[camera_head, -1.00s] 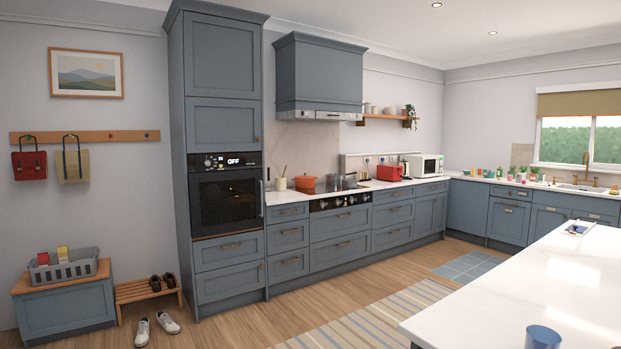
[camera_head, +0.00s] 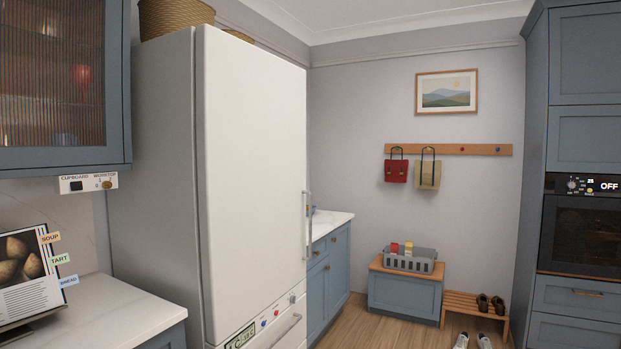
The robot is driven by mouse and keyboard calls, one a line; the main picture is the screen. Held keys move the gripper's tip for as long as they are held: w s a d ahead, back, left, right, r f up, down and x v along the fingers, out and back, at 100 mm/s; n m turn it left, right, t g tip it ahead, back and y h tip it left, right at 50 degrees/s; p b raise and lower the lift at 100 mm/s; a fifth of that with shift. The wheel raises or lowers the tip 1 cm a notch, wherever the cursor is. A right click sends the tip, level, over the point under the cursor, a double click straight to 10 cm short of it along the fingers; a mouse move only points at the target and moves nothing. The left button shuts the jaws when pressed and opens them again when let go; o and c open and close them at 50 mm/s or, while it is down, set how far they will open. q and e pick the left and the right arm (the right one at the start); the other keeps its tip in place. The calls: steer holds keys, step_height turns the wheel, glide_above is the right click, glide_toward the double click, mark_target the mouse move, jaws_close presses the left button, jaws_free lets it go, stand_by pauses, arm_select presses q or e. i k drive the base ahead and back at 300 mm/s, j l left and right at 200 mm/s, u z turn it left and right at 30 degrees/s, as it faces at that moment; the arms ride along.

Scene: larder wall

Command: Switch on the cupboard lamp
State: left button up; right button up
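A small white switch panel (camera_head: 88,183) hangs under the glass-fronted wall cupboard (camera_head: 62,85) at the left. It carries a dark square under the label "CUPBOARD" and a small knob under "WORKTOP" with the marks 1 and 2. The exact setting of either control is too small to tell. A few warm glints show behind the ribbed glass, but I cannot tell whether they come from a lamp inside. Neither of my grippers is in view.
A tall white fridge (camera_head: 250,170) with a basket (camera_head: 176,16) on top stands right of the cupboard. A cookbook (camera_head: 30,280) stands on the white worktop (camera_head: 115,312) below. Beyond are a grey crate (camera_head: 410,265) on a bench and an oven (camera_head: 580,232). Some wooden floor is clear.

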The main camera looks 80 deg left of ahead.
mark_target(76, 185)
steer(key=u, duration=0.45)
steer(key=l+u, duration=0.1)
steer(key=u, duration=1.35)
steer(key=l+u, duration=0.1)
steer(key=u, duration=0.8)
steer(key=k+u, duration=0.1)
steer(key=u, duration=0.85)
steer(key=i+l, duration=0.3)
steer(key=i+l+u, duration=0.1)
steer(key=i+l, duration=0.15)
steer(key=l, duration=0.2)
steer(key=i+l, duration=0.25)
steer(key=i+l+u, duration=0.1)
steer(key=i+l, duration=0.2)
steer(key=l, duration=0.2)
steer(key=i+l, duration=0.2)
steer(key=l, duration=0.2)
steer(key=i+l+u, duration=0.1)
steer(key=i+l, duration=0.15)
steer(key=l, duration=0.15)
steer(key=i+l, duration=0.25)
steer(key=l, duration=0.2)
steer(key=i+l+u, duration=0.1)
steer(key=i+l, duration=0.15)
steer(key=l, duration=0.15)
